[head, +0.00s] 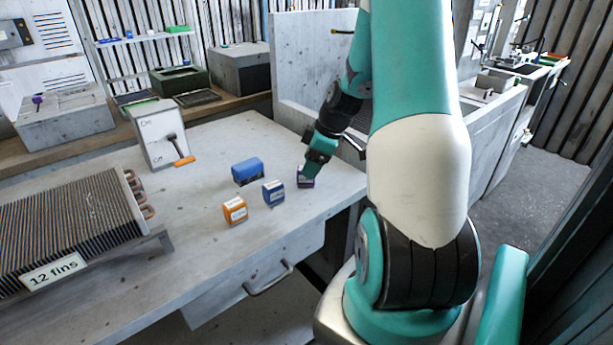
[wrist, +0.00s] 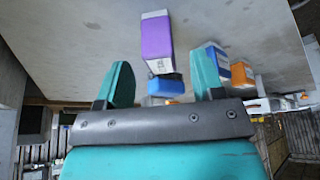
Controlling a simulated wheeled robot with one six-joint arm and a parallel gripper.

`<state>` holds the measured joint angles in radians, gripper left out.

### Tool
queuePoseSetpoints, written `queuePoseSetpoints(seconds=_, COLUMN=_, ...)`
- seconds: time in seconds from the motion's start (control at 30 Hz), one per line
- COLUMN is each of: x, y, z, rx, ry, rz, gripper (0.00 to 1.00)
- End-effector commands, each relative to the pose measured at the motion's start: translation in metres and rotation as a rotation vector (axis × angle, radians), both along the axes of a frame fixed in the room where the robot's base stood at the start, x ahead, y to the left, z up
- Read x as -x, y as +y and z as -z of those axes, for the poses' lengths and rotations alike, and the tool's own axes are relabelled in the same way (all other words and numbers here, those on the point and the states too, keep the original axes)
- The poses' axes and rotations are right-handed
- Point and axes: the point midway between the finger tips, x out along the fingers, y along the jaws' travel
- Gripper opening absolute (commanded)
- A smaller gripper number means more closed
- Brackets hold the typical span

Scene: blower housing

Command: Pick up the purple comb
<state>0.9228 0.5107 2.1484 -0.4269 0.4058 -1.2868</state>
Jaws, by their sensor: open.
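The purple comb, a small block with a white label, shows in the wrist view (wrist: 157,38) just beyond and between my fingertips. In the head view only part of the purple comb (head: 306,182) shows on the tabletop, beneath my gripper, which covers the rest. My gripper (head: 311,168) reaches down over it from above right. In the wrist view my gripper (wrist: 163,80) has its two teal fingers spread apart, with nothing between them. I cannot tell whether a finger touches the comb.
An orange block (head: 235,210), a blue block (head: 273,192) and a larger blue block (head: 247,171) stand left of the comb on the table (head: 215,140). A finned unit (head: 70,220) lies at the left. An on/off lever box (head: 158,131) stands behind.

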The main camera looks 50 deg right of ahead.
Motion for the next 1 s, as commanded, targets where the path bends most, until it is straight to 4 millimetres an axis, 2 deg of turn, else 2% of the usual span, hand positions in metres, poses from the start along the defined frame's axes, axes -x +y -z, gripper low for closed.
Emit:
queuePoseSetpoints(seconds=0.2, x=-0.014, y=0.009, z=0.03, rx=-0.004, ry=0.002, rz=-0.002, gripper=0.62)
queuePoseSetpoints(seconds=0.3, x=-0.017, y=0.011, z=0.037, rx=-0.002, ry=0.001, rz=-0.001, gripper=0.62)
queuePoseSetpoints(seconds=0.53, x=-0.017, y=0.011, z=0.039, rx=0.0, ry=0.0, rz=0.0, gripper=0.62)
queuePoseSetpoints(seconds=0.57, x=-0.017, y=0.011, z=0.039, rx=0.0, ry=0.0, rz=0.0, gripper=0.59)
queuePoseSetpoints(seconds=0.7, x=-0.017, y=0.011, z=0.039, rx=0.0, ry=0.0, rz=0.0, gripper=0.27)
queuePoseSetpoints(seconds=0.8, x=-0.017, y=0.011, z=0.039, rx=0.0, ry=0.0, rz=0.0, gripper=0.07)
queuePoseSetpoints(seconds=0.87, x=-0.017, y=0.011, z=0.039, rx=-0.001, ry=-0.001, rz=0.0, gripper=0.03)
queuePoseSetpoints(seconds=1.0, x=-0.017, y=0.01, z=0.039, rx=-0.001, ry=-0.001, rz=0.0, gripper=0.03)
